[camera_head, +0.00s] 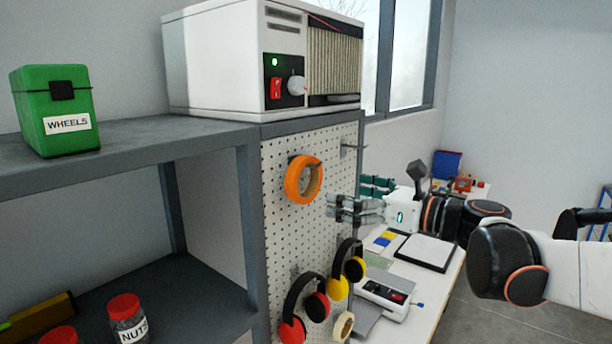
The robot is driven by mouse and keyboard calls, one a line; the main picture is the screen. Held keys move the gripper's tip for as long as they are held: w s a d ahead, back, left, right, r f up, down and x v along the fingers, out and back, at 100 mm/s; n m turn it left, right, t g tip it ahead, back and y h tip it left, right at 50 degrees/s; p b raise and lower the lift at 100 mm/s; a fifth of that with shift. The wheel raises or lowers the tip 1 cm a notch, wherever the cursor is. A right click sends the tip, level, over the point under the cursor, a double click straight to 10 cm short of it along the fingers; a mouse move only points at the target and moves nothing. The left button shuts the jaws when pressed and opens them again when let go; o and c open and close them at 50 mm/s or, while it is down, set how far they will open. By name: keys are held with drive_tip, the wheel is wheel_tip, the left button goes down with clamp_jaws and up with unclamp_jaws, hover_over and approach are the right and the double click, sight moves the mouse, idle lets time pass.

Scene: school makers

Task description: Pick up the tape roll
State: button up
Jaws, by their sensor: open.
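An orange tape roll (292,181) hangs on the front of the white pegboard (285,235), its open ring facing out. A smaller cream ring (343,327), which looks like another roll, is low on the same board, partly cut off by the frame's bottom. My gripper (348,197) is open and empty to the right of the orange roll, its fingers pointing left toward the board. A gap shows between the fingertips and the orange roll in the picture; the depth between them is hard to tell.
Two ear defenders, red (293,328) and yellow (337,288), hang below. An empty-looking peg (353,148) juts out above my gripper. A grey shelf (205,135) with a green box (56,112) stands left. A workbench (431,285) with devices lies beneath my arm.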

sight(304, 196)
drive_tip(key=x, duration=1.1)
drive_tip(key=shift+w+f, duration=0.1)
drive_tip(key=shift+w, duration=0.3)
drive_tip(key=shift+s, duration=0.1)
drive_tip(key=shift+c, duration=0.2)
drive_tip(key=c, duration=0.9)
